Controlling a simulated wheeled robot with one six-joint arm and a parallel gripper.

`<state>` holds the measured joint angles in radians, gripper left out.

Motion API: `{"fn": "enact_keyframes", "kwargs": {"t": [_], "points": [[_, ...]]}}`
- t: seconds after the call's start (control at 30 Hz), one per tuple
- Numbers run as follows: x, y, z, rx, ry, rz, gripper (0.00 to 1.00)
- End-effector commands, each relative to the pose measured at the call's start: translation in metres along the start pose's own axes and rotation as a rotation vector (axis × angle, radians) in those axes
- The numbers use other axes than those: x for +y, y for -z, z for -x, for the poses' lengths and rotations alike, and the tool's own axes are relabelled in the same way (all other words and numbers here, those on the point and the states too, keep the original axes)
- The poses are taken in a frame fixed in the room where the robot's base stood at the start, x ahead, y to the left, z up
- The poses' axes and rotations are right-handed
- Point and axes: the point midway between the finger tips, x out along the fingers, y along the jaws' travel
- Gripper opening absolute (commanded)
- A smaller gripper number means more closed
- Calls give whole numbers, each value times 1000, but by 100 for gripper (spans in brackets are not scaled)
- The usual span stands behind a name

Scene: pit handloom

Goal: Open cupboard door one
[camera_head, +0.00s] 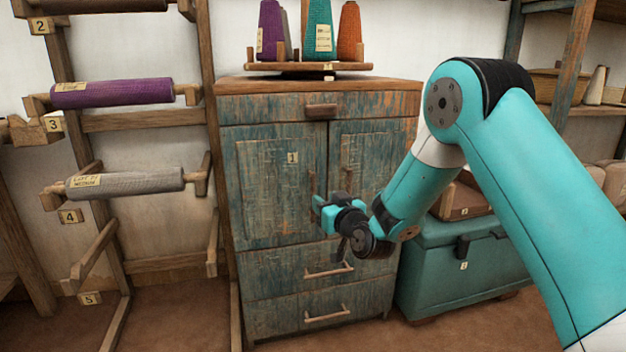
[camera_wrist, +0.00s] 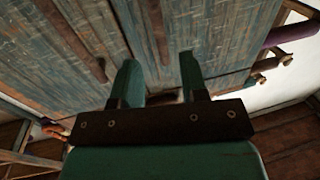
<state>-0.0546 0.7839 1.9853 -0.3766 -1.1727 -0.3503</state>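Cupboard door one (camera_head: 265,190) is the left upper door of a worn blue-green wooden cupboard, with a "1" tag (camera_head: 292,158). It looks closed. Its upright wooden handle (camera_head: 312,184) is near the door's right edge. My gripper (camera_head: 318,204) is in front of the handle's lower part. In the wrist view, my gripper (camera_wrist: 157,60) is open, its two fingers apart. Door one's handle (camera_wrist: 154,30) lines up with the gap between the fingertips. I cannot tell whether it touches either finger. Nothing is held.
The right door's handle (camera_head: 348,180) is close beside; it shows left in the wrist view (camera_wrist: 72,38). Drawers with bar handles (camera_head: 328,272) lie below. A teal chest (camera_head: 460,268) stands right, a roller rack (camera_head: 120,93) left. Yarn cones (camera_head: 318,30) stand on top.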

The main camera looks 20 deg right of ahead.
Motion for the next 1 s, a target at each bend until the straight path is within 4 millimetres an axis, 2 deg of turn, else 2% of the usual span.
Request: {"fn": "enact_keyframes", "kwargs": {"t": [0.1,0.3,0.5,0.77,0.8,0.97,1.0], "points": [[-1,-2,-28,4,1,1,40],[0,-3,-61,2,0,-1,40],[0,-2,-75,1,-2,-1,40],[0,-1,-76,0,-2,-1,40],[0,-1,-76,0,-2,-1,38],[0,-1,-76,0,-2,-1,1],[0,-1,-76,0,-2,-1,0]]}}
